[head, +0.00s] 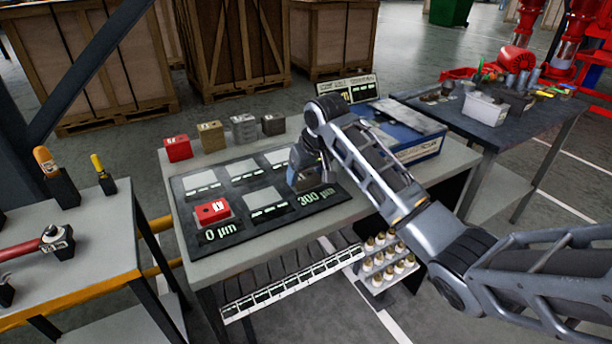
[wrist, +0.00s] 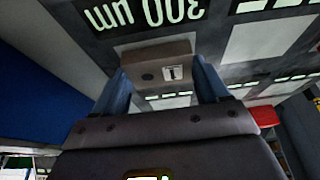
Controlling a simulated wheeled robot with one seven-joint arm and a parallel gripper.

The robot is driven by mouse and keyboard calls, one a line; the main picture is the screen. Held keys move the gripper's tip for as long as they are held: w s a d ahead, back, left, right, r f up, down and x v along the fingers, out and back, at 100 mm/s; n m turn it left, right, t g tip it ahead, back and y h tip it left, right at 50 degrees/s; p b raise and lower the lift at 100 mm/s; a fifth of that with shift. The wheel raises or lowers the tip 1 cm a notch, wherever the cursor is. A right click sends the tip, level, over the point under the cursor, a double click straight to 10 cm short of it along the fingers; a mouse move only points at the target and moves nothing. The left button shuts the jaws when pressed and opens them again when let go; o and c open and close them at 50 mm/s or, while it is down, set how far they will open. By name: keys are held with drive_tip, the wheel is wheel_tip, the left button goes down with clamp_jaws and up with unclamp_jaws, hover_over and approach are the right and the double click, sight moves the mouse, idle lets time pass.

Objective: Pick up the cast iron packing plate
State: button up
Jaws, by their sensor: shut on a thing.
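My gripper (head: 305,172) is at the right end of the dark gauge board (head: 190,248), above the "300 µm" lettering. In the wrist view its two blue fingers (wrist: 158,78) are shut on a grey-brown metal block (wrist: 150,52) with a small white label, one finger on each side. The block (head: 306,184) is partly hidden by the fingers in the head view. It is low over the board; I cannot tell whether it touches it. Its look fits cast iron, but its label is too small to read surely.
Red (head: 178,148), brass-coloured (head: 211,136), grey (head: 243,127) and dark brown (head: 272,124) blocks stand behind the board. Another red block (head: 212,212) sits at "0 µm". A blue case (head: 412,140) stands close to the right of my gripper. The table's front strip is clear.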

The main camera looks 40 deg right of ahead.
sight(306, 177)
wheel_tip(306, 177, up, 4)
drive_tip(key=shift+w+f, duration=0.1)
drive_tip(key=shift+f, duration=0.15)
drive_tip(key=s+d+r+b, duration=0.1)
drive_tip(key=s+d+r, duration=0.5)
drive_tip(key=d, duration=0.4)
drive_tip(key=shift+r, duration=0.65)
drive_tip(key=shift+d, duration=0.1)
